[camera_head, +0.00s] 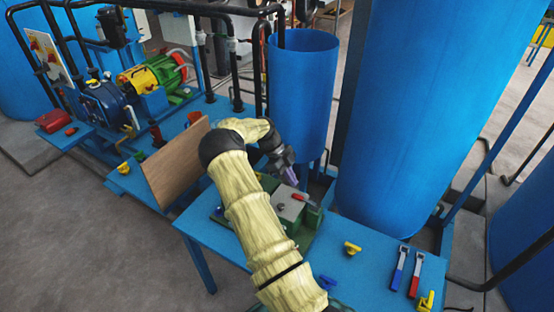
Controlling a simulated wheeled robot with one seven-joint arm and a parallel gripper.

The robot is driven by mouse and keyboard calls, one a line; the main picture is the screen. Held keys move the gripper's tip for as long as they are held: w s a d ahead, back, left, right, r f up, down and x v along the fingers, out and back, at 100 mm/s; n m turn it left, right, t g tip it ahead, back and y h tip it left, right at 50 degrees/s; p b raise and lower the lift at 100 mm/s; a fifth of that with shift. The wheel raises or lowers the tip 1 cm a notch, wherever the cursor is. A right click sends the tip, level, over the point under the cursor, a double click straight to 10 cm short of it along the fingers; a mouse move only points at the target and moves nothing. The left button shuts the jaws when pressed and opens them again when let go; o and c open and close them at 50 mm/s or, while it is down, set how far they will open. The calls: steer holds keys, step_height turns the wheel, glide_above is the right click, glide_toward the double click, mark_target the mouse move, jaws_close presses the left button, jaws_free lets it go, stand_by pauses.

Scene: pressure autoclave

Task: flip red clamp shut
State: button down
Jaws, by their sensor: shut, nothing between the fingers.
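My gripper (291,180) hangs over the green fixture with a grey top block (290,208) on the blue table. It is shut with nothing held, and its tip points down close to the block. A small red part (298,197) lies on the block just below the fingertips. It may be the red clamp's handle, but it is too small to tell whether it is open or shut. I cannot tell whether the fingertips touch it. My arm hides the left part of the fixture. A separate red-handled tool (416,275) lies at the table's right.
A blue-handled tool (399,267) and yellow pieces (352,248) (426,301) lie on the right of the table (376,267). A brown board (174,163) stands upright left of my arm. Large blue tanks (411,110) (302,85) rise behind, with black pipes and a pump.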

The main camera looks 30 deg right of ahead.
steer(key=w+a+r+b, duration=0.1)
steer(key=w+a+r, duration=0.2)
steer(key=w+r, duration=0.2)
steer(key=shift+w+r+b, duration=0.3)
steer(key=shift+r+b, duration=0.1)
steer(key=shift+r, duration=0.05)
steer(key=shift+w, duration=0.1)
steer(key=shift+a, duration=0.1)
steer(key=s+a+r+n+t+y, duration=0.1)
steer(key=s+a+r+n+t, duration=0.3)
steer(key=s+a+n, duration=0.8)
steer(key=s+a+r+n+t+y, duration=0.2)
steer(key=s+a+n, duration=1)
steer(key=n, duration=0.6)
steer(key=shift+s+a+r+t, duration=0.15)
steer(key=shift+s+r+t, duration=0.1)
steer(key=shift+r+t, duration=0.8)
